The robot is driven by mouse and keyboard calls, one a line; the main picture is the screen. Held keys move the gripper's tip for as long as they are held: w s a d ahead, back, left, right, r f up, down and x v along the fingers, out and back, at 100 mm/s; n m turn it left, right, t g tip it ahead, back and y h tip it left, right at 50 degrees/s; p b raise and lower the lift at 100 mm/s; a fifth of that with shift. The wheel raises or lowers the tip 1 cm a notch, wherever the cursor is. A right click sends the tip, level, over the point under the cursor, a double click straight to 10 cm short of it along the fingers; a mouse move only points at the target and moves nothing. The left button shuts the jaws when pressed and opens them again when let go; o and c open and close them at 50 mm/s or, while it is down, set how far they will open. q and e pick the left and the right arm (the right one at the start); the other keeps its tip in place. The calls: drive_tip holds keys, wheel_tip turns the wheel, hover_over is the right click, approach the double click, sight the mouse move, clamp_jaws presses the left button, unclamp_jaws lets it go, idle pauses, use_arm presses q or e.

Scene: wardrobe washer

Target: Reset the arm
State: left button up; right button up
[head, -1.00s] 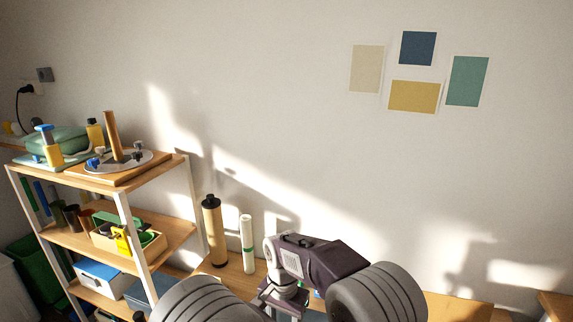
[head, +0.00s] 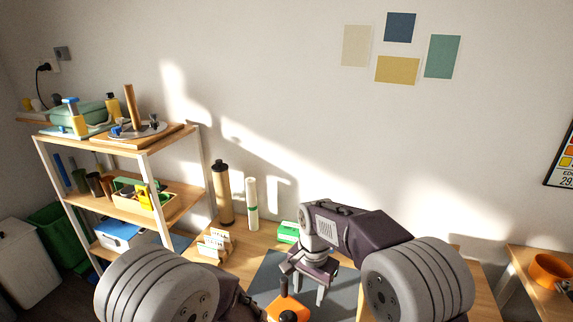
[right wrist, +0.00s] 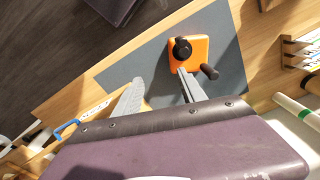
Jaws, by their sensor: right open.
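My right arm reaches in from the right in the head view, with its right gripper (head: 309,288) pointing down over the dark grey mat (head: 262,285) on the table. Its fingers are apart, with nothing seen between them. In the right wrist view the same gripper (right wrist: 160,92) shows two spread fingers over the grey mat (right wrist: 232,75). An orange device (right wrist: 188,52) with black knobs lies just beyond the fingertips; whether they touch cannot be told. It also shows at the bottom of the head view (head: 290,315). My left arm enters at lower left; its gripper is hidden.
A wooden shelf (head: 180,193) with tools and boxes stands at left. A tan tube (head: 222,195), a white roll (head: 252,203), a card holder (head: 215,246) and a green box (head: 288,232) stand along the table's back.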

use_arm(q)
drive_tip(key=s+a+r+n+y, duration=0.1)
drive_tip(key=a+r+n, duration=0.2)
drive_tip(key=a, duration=0.4)
drive_tip(key=s+a+r+n+y, duration=0.1)
drive_tip(key=a+r+n, duration=0.2)
drive_tip(key=a, duration=0.4)
drive_tip(key=s+d+m+g+h, duration=0.1)
drive_tip(key=s+d+m+g, duration=0.1)
drive_tip(key=s+m, duration=0.4)
drive_tip(key=shift+s+d+f+m+g+h, duration=0.3)
drive_tip(key=shift+f+m+h, duration=0.1)
drive_tip(key=shift+m, duration=0.1)
use_arm(e)
drive_tip(key=s+d+f+n, duration=0.3)
drive_tip(key=s+d, duration=0.3)
drive_tip(key=s, duration=0.2)
drive_tip(key=s+d+f+n, duration=0.3)
drive_tip(key=s+d, duration=0.3)
drive_tip(key=s, duration=0.2)
drive_tip(key=shift+s+f+n+t, duration=0.15)
drive_tip(key=shift+f+n+t, duration=0.05)
drive_tip(key=shift+n+t, duration=0.2)
